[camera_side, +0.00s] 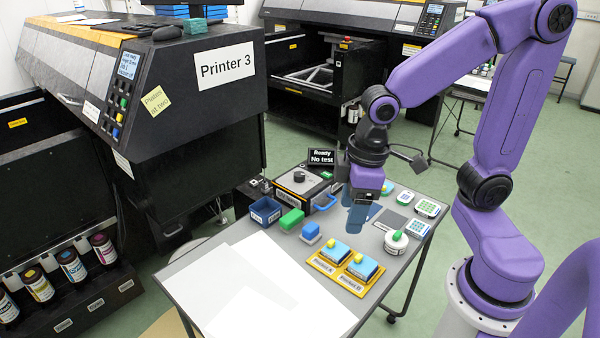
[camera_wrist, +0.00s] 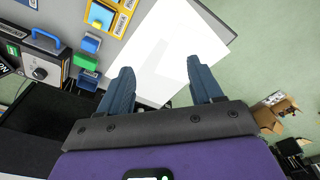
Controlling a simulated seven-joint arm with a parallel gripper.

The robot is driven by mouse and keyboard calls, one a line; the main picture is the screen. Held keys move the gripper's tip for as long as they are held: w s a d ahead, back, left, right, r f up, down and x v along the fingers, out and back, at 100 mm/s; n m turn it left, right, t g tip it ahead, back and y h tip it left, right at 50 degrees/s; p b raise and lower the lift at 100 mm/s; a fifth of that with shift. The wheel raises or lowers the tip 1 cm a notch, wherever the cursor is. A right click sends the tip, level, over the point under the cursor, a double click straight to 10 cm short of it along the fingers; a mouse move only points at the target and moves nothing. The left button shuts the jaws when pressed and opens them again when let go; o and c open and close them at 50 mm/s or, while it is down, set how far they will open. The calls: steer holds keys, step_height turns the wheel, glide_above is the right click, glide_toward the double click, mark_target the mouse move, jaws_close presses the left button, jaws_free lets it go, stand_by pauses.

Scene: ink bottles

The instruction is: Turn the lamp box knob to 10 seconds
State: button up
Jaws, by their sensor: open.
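The lamp box (camera_side: 285,186) is a dark box with a pale top at the back left of the table. Its round dark knob (camera_side: 299,177) faces up, and a small display reading "Ready, No test" (camera_side: 321,157) stands behind it. In the wrist view the lamp box (camera_wrist: 52,62) is at the left edge, with the knob (camera_wrist: 39,73) visible; its setting is too small to read. My gripper (camera_side: 359,208) is above the table to the right of the lamp box, apart from it. In the wrist view its blue fingers (camera_wrist: 163,82) are spread with nothing between them.
A blue handle (camera_side: 325,203) is at the lamp box's right side. A blue bin (camera_side: 265,211), a green block (camera_side: 291,219) and a yellow tray (camera_side: 340,282) with blue-topped pieces are nearby. White sheets (camera_side: 260,290) cover the table's front left. Printer 3 (camera_side: 150,90) stands left.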

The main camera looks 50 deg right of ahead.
steer(key=w+d+m+t, duration=0.1)
steer(key=w+d+m, duration=0.25)
steer(key=w, duration=0.75)
steer(key=m+t+h, duration=0.2)
steer(key=m, duration=0.7)
glide_above(299, 174)
steer(key=s+a, duration=0.2)
steer(key=s, duration=0.5)
step_height(299, 174, down, 4)
steer(key=x, duration=1.7)
steer(key=shift+w+d, duration=0.15)
steer(key=shift+w, duration=0.1)
steer(key=c, duration=1.1)
